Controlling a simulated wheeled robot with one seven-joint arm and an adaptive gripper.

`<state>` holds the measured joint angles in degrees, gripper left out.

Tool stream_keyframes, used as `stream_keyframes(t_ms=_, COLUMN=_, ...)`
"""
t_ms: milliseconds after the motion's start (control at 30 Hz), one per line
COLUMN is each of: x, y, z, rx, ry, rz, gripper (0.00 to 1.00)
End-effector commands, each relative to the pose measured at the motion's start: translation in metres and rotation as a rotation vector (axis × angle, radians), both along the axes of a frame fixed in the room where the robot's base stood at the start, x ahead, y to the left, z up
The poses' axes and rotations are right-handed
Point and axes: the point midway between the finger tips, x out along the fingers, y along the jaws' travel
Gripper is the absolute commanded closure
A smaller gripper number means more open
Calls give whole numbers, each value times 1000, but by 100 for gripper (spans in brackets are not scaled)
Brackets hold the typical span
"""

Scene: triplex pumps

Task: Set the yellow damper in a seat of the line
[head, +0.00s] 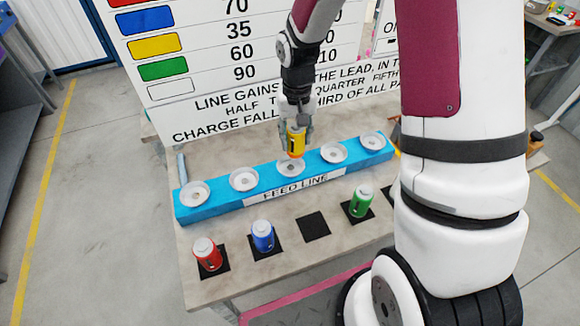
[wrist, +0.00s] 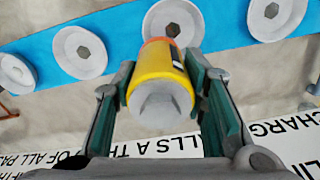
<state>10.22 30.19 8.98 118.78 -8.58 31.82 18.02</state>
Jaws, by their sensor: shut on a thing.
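The yellow damper (head: 296,143) is a small yellow cylinder with an orange end. My gripper (head: 295,130) is shut on it and holds it upright over the middle seat (head: 291,168) of the blue feed line (head: 219,205). In the wrist view the damper (wrist: 160,85) sits between the two green-padded fingers, its far end in front of a pale round seat (wrist: 174,14). I cannot tell whether its lower end touches the seat. The other seats, such as the left-end seat (head: 195,194) and the right-end seat (head: 372,141), are empty.
A red damper (head: 207,254), a blue damper (head: 263,237) and a green damper (head: 361,202) stand on black squares along the table's front. One black square (head: 314,226) is bare. A printed board (head: 230,60) rises behind the line. My arm hides the table's right part.

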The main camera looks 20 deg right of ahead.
Motion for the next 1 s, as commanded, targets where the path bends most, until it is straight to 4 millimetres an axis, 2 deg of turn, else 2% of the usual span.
stream_keyframes(t_ms=400, x=-128, y=-26, z=15, rx=-1, ry=0, rz=-410, gripper=100)
stream_keyframes(t_ms=600, x=-163, y=-30, z=17, rx=0, ry=-4, rz=-529, gripper=100)
stream_keyframes(t_ms=767, x=-163, y=-28, z=16, rx=2, ry=-6, rz=-559, gripper=100)
stream_keyframes(t_ms=1000, x=-130, y=-16, z=12, rx=2, ry=-4, rz=-554, gripper=100)
